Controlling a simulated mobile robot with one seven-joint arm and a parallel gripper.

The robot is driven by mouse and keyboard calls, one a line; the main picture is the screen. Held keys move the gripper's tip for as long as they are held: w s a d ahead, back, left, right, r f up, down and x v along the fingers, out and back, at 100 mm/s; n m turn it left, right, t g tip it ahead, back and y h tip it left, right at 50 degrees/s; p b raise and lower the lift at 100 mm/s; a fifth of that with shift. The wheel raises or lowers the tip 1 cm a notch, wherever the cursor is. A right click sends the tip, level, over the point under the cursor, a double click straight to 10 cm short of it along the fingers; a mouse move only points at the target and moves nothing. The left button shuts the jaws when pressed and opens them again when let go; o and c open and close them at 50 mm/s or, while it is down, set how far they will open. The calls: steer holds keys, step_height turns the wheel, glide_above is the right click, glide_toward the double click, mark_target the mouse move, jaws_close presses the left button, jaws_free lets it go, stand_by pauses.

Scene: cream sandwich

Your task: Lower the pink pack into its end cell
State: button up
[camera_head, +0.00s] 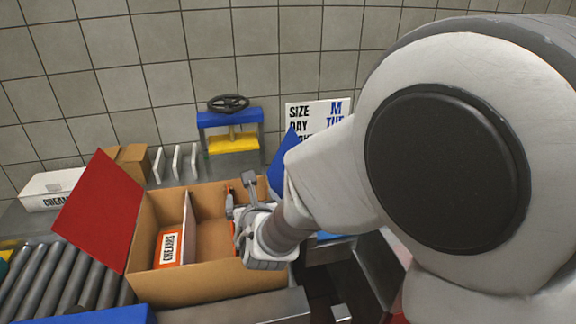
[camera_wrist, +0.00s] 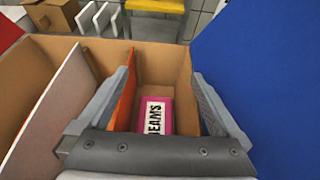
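In the wrist view the pink pack (camera_wrist: 168,103) with a white label lies low inside the end cell of the cardboard carton (camera_wrist: 183,57). Both fingers of my gripper (camera_wrist: 163,68) are spread, one on each side above the pack, with visible gaps between them and it. An orange upright face (camera_wrist: 124,100) stands close by the left finger; I cannot tell whether it is a divider or a pack. In the head view my gripper (camera_head: 240,212) is at the right part of the carton (camera_head: 205,286), and the pink pack is hidden there.
An orange pack (camera_head: 169,246) sits in the carton's left cell, beside a pale divider (camera_head: 187,225). A red flap (camera_head: 100,210) opens left, and a blue flap (camera_wrist: 255,70) rises close on the right. Rollers (camera_head: 50,280) lie left; a handwheel press (camera_head: 230,120) stands behind.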

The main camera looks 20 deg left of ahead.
steer(key=b+v, duration=0.4)
steer(key=v, duration=1.3)
step_height(320, 180, up, 10)
steer(key=p, duration=0.8)
steer(key=shift+s+d, duration=0.15)
stand_by(0.6)
